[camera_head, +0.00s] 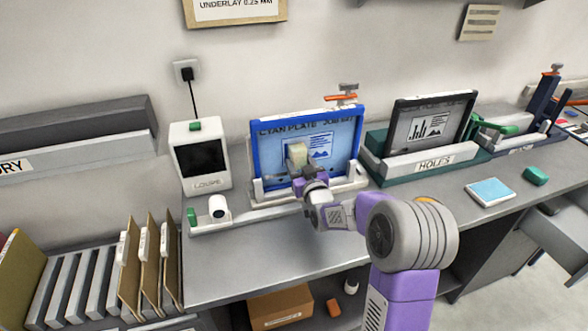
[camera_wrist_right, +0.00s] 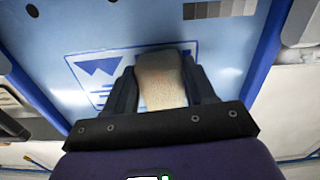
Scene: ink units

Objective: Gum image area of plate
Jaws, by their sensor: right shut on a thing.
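The cyan plate (camera_head: 270,162) stands nearly upright in a blue frame (camera_head: 256,168) on a white stand on the bench. Its dark image shows partly in the head view, and the lettering "CYAN PLATE" runs along its top. My right gripper (camera_wrist_right: 162,85) is shut on a beige sponge (camera_wrist_right: 162,72), which also shows in the head view (camera_head: 297,154). The sponge is in front of the plate's image area (camera_wrist_right: 92,75) and covers part of it. Whether it touches the plate I cannot tell. My left gripper is not in view.
A loupe device (camera_head: 200,158) with a dark screen stands left of the plate. A second framed plate (camera_head: 428,125) stands on a green stand marked "HOLES" at right. A light-blue pad (camera_head: 490,191) and a green block (camera_head: 536,175) lie at right. The front bench (camera_head: 255,245) is mostly clear.

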